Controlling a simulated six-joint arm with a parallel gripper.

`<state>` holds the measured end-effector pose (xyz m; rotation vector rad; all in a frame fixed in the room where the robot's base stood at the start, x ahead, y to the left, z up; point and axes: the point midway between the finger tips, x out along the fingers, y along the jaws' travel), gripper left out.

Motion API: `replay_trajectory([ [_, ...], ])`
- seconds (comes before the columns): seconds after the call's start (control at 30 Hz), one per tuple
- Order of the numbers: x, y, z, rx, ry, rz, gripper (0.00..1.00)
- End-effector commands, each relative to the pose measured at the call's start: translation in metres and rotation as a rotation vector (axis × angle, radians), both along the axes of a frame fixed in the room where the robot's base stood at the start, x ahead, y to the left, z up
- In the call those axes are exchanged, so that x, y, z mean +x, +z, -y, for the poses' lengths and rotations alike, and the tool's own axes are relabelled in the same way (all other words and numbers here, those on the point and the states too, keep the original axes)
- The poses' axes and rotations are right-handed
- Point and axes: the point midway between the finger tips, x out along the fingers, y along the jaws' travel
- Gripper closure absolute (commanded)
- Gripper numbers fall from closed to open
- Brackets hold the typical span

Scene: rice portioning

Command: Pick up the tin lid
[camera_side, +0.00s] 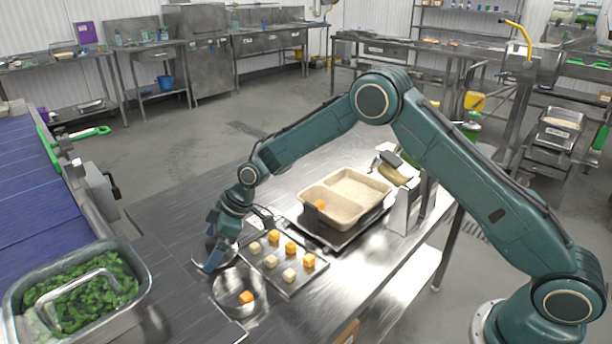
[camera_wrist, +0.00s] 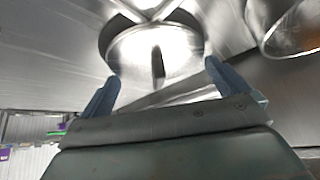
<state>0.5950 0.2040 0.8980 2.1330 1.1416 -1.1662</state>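The tin lid (camera_wrist: 130,48) is a round, shiny metal disc with a dark upright handle (camera_wrist: 158,66) near its middle, seen in the wrist view. In the side view the lid (camera_side: 230,254) lies on the steel table, partly hidden behind my gripper (camera_side: 213,258). In the wrist view my gripper (camera_wrist: 162,72) is open, its two blue fingers spread on either side of the handle. The fingers look apart from the handle; I cannot tell the exact height gap. A round metal tin (camera_side: 262,303) holding an orange cube (camera_side: 246,297) stands just in front of the lid; its rim shows in the wrist view (camera_wrist: 268,45).
A flat metal tray (camera_side: 289,292) with several orange and cream cubes lies right of the lid. Behind it stands a beige tray (camera_side: 345,222) with an orange cube. A metal tub (camera_side: 146,283) of green leaves is at the left front. Bare table lies behind my gripper.

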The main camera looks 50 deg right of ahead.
Motion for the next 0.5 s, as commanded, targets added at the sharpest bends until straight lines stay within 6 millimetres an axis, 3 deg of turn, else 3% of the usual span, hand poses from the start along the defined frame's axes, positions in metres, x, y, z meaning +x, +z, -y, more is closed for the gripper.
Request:
replay_trajectory([
  [0.03,-0.0001,0.0002,0.0001,0.0,0.0,0.0,0.08],
  [0.13,-0.0001,0.0002,0.0001,0.0,0.0,0.0,0.27],
  [0.5,0.0002,0.0029,0.0,0.001,0.001,0.001,0.28],
])
